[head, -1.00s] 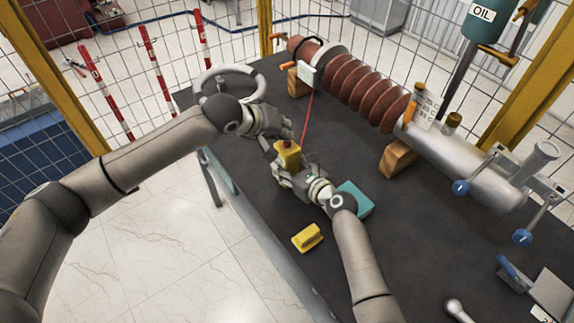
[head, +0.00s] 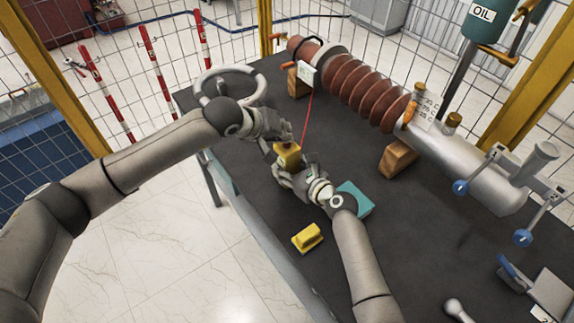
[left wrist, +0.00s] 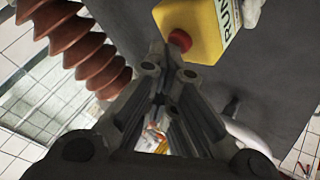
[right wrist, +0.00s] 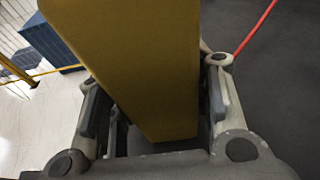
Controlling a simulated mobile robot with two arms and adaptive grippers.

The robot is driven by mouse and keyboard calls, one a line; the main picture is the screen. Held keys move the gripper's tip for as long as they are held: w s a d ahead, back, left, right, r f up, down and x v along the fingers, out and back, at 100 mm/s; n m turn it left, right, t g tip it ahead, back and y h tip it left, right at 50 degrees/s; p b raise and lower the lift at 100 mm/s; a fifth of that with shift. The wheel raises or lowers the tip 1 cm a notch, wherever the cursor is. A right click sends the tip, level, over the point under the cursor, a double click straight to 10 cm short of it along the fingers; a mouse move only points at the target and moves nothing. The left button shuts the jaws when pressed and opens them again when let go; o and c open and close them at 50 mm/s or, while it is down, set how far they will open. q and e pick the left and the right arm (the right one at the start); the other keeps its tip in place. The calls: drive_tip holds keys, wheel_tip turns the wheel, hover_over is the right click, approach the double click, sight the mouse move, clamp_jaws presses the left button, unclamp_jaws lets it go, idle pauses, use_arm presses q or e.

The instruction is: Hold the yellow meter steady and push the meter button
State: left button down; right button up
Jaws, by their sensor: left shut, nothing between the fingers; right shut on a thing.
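The yellow meter (head: 289,157) is held above the dark table by my right gripper (head: 287,176). In the right wrist view the meter (right wrist: 150,70) stands between the two fingers, which are shut on its sides. In the left wrist view the meter (left wrist: 196,18) shows a red button (left wrist: 180,40) and a face lettered "RUN". My left gripper (head: 284,138) is shut and empty, close beside the button end of the meter. In the left wrist view its fingertips (left wrist: 158,52) are just left of the red button; I cannot tell whether they touch it.
A red lead (head: 306,118) runs from the meter area to the brown ribbed bushing (head: 365,88) on wooden blocks. A teal box (head: 357,198) lies right of my right wrist. A yellow block (head: 307,238) lies near the table's front edge. A grey ring (head: 250,73) is behind my left arm.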

use_arm(q)
drive_tip(key=shift+r, duration=0.3)
wheel_tip(320, 180, up, 6)
idle(0.7)
use_arm(e)
drive_tip(key=o, duration=1.3)
drive_tip(key=shift+o, duration=0.2)
drive_tip(key=shift+s+d, duration=0.1)
